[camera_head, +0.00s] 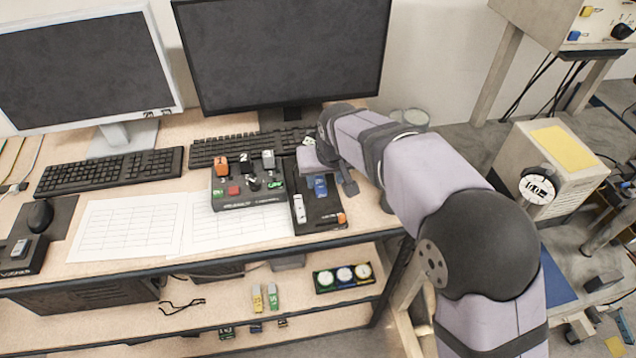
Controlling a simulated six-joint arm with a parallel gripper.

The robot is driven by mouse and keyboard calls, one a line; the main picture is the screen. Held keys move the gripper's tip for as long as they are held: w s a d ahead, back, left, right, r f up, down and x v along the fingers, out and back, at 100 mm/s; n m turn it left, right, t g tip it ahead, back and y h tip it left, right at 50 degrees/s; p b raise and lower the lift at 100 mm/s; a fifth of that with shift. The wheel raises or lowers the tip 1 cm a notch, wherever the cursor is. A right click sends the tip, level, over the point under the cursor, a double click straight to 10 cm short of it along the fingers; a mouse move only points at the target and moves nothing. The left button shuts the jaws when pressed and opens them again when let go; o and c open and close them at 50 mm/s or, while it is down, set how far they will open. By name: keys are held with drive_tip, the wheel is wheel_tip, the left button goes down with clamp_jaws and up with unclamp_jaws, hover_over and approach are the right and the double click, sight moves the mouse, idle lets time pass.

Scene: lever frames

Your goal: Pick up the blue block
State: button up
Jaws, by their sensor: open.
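A small blue block (320,187) lies on a black tray (324,225) at the right part of the desk, partly hidden by my gripper. My gripper (330,178) is open and sits over the tray's far end, right at the blue block. From this one view I cannot tell whether the fingers touch the block or stand on both sides of it.
A white piece (300,208) and an orange one (341,218) are on the same tray. A grey control box (248,190) with levers stands close on the left. A keyboard (245,147) and a monitor (283,50) are behind. Paper sheets (130,228) lie left.

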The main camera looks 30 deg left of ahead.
sight(321, 189)
drive_tip(key=shift+p+x, duration=2)
drive_tip(key=shift+x, duration=1.7)
drive_tip(key=shift+s, duration=0.1)
clamp_jaws()
